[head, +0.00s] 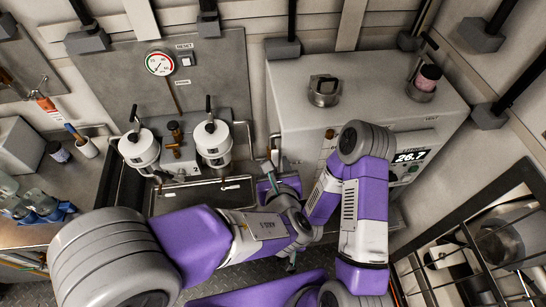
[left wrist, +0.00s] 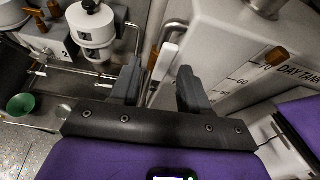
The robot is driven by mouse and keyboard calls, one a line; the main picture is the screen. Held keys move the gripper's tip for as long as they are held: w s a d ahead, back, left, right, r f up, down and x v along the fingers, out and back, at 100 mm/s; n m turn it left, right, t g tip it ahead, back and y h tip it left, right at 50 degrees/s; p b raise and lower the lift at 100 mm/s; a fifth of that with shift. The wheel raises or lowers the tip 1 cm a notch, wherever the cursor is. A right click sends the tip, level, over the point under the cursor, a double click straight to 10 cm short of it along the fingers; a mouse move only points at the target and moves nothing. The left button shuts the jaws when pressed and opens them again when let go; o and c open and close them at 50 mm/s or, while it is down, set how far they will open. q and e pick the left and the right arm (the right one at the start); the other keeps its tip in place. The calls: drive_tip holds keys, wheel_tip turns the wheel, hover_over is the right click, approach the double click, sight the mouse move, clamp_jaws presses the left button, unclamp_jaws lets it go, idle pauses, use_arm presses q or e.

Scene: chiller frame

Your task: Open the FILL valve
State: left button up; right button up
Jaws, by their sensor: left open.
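My left gripper (head: 271,164) is open and empty, in front of the left side of the grey day tank (head: 300,115). In the left wrist view its two dark fingers (left wrist: 158,88) are spread apart. A pale lever-like handle (left wrist: 166,61) on a pipe shows beyond the gap between them; I see no contact. No FILL label is readable, so I cannot tell which handle is the FILL valve. My right gripper cannot be made out.
Two white filter housings (head: 212,138) with black levers stand left of the gripper, above a metal drip tray (head: 180,203). A pressure gauge (head: 159,63) is on the back panel. A lit display (head: 410,156) is on the tank front. A barred frame (head: 440,265) stands at right.

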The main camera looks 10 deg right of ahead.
use_arm(q)
drive_tip(key=v, duration=0.3)
drive_tip(key=shift+a, duration=0.1)
idle(0.4)
drive_tip(key=s+a+f+m+g+h, duration=0.1)
drive_tip(key=a+f+m+g, duration=0.3)
drive_tip(key=f+m, duration=0.7)
drive_tip(key=s+a+f+m+g, duration=0.4)
drive_tip(key=a+f+m, duration=0.5)
drive_tip(key=f+m, duration=0.2)
drive_tip(key=s+a+f+m+g+h, duration=0.1)
drive_tip(key=s+a+f+m+g, duration=0.2)
drive_tip(key=a+f+m, duration=0.3)
wheel_tip(320, 180, down, 8)
drive_tip(key=m+g, duration=0.1)
drive_tip(key=m, duration=0.3)
drive_tip(key=shift+a+m+g+h, duration=0.3)
drive_tip(key=shift+a+m+g, duration=0.1)
